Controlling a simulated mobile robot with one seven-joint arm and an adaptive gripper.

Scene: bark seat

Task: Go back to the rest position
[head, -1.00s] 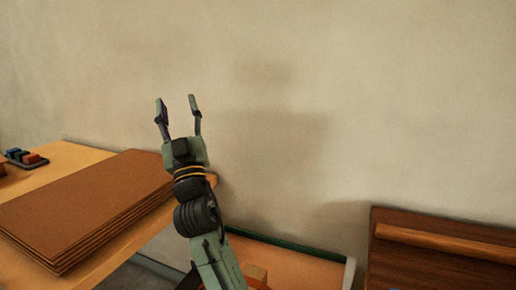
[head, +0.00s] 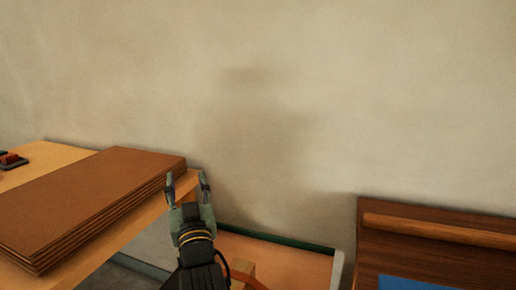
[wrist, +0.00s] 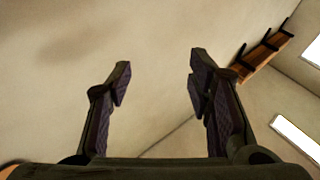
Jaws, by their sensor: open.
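My gripper (head: 187,184) is in the lower middle of the head view, fingers pointing up, open and empty. It is in front of the wall, by the right end of the light wood table (head: 95,262). In the wrist view its two dark fingers (wrist: 152,85) stand apart with nothing between them.
A stack of brown sheets (head: 95,200) lies on the table, left of my gripper. A small dark tray (head: 14,163) with a red piece is at the far left. An orange-topped surface (head: 290,262) and a dark wood board (head: 440,255) are at right. A wall shelf (wrist: 265,55) shows in the wrist view.

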